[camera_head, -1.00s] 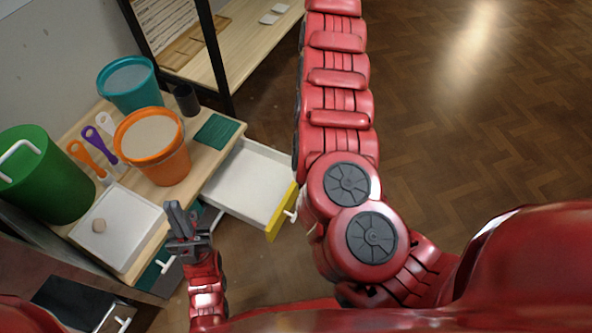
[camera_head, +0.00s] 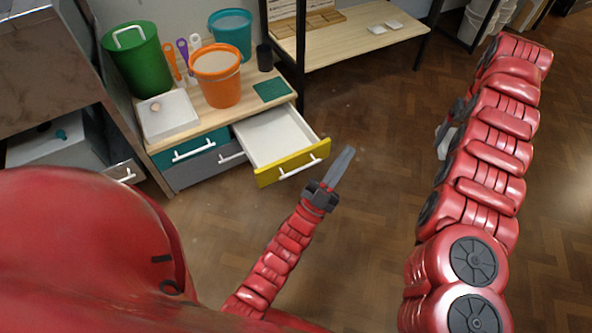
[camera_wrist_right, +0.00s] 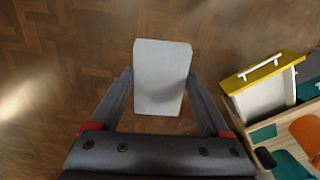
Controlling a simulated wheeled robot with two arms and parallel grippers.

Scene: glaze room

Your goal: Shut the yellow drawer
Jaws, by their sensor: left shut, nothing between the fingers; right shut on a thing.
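The yellow drawer (camera_head: 293,163) stands pulled out of the cabinet, its white inside empty and its white handle (camera_head: 300,167) facing me. In the right wrist view the yellow drawer (camera_wrist_right: 265,73) is at the right, still open. My left gripper (camera_head: 342,168) is shut and empty, just right of and in front of the drawer's right front corner; I cannot tell whether it touches. My right gripper (camera_wrist_right: 162,100) is shut on a pale grey block (camera_wrist_right: 162,77), held over the floor away from the drawer. In the head view my right arm mostly hides this gripper.
The cabinet top (camera_head: 207,124) bears a green bin (camera_head: 139,62), a teal bucket (camera_head: 231,35), an orange bucket (camera_head: 217,78), scoops, a dark cup (camera_head: 265,58) and a white tray (camera_head: 168,117). A teal drawer (camera_head: 190,149) is shut. A black-framed shelf (camera_head: 350,40) stands behind. Floor to the right is clear.

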